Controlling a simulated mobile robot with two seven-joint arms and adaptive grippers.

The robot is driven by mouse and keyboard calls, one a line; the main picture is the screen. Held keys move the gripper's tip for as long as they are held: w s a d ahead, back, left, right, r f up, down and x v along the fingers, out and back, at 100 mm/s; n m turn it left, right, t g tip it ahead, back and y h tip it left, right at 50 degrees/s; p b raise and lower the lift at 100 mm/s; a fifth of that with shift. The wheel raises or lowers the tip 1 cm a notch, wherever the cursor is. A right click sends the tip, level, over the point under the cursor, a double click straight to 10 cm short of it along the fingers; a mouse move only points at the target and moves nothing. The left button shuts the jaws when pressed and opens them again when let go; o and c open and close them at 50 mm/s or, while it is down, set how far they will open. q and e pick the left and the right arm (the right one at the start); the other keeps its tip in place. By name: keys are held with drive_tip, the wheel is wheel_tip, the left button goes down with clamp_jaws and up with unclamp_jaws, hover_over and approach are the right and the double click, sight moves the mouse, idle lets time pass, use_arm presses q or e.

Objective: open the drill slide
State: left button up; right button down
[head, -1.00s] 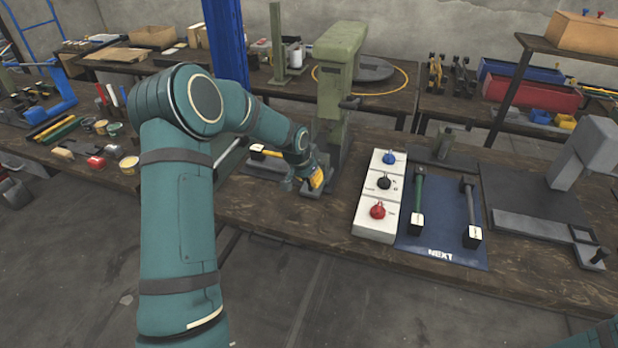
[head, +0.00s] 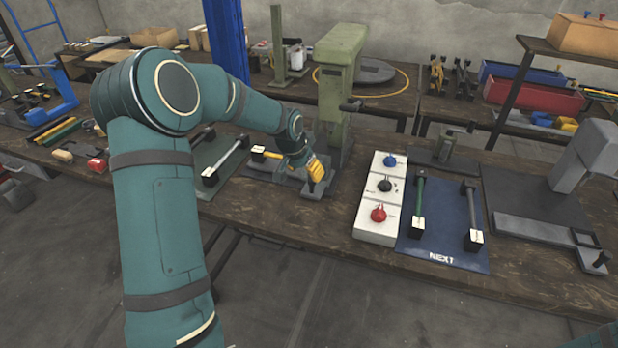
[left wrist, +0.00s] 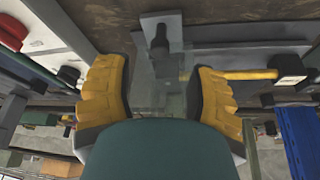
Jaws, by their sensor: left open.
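The green drill press (head: 338,75) stands mid-bench, with a grey plate (head: 317,191) at its front. I take this plate to be the slide; its reach under the press is hidden. In the left wrist view a grey plate (left wrist: 150,22) carries a dark upright knob (left wrist: 160,45). My left gripper (head: 316,175) is just in front of the press, low over the plate. In the left wrist view its yellow fingers (left wrist: 157,100) are apart, with the knob in line with the gap beyond them. I cannot tell whether they touch it. My right gripper is out of view.
A yellow bar with a block end (head: 260,153) lies left of the press. A white control box (head: 375,230) with blue, black and red knobs stands close on the right. Beyond it are a blue mat (head: 440,250) with rods and a grey machine (head: 590,150).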

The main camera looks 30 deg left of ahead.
use_arm(q)
drive_tip(key=v, duration=0.5)
drive_tip(key=shift+s+r, duration=0.15)
drive_tip(key=shift+r, duration=0.25)
